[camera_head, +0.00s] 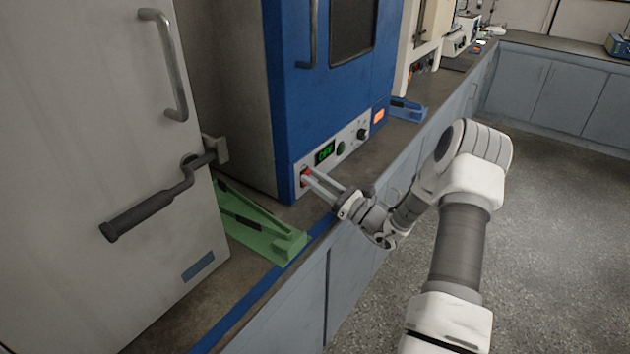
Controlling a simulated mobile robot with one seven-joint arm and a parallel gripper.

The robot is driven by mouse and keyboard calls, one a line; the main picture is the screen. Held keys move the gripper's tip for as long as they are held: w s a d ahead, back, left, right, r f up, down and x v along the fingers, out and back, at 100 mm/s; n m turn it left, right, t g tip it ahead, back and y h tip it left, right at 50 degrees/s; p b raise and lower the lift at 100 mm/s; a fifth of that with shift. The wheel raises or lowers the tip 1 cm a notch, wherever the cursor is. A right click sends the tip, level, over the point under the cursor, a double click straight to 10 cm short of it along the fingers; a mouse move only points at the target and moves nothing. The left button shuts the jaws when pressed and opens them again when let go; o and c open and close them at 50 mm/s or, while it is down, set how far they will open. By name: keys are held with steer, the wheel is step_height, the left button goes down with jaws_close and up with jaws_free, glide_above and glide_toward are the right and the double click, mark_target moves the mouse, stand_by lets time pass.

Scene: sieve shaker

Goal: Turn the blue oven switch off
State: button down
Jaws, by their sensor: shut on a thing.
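The blue oven (284,110) stands on the counter, with a pale control panel (350,144) along its lower front. The panel carries a dark display with green characters (325,152), knobs and a small red switch (304,175) at its left end. My gripper (309,176) reaches in from the right, with its fingertips at the red switch. The fingers are close together and shut on the switch, partly covering it. The switch's exact position is too small to tell. The display seems to read "OFF", though it is small.
A green stand (258,232) sits on the counter left of my gripper, near the front edge. A grey-white cabinet with a dark lever handle (150,205) is at the left. A blue stand (406,109) is right of the oven. Open floor lies at the right.

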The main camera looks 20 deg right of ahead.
steer(key=c, duration=0.6)
jaws_free()
steer(key=p+v, duration=0.1)
steer(key=v, duration=1.6)
steer(key=shift+s, duration=0.2)
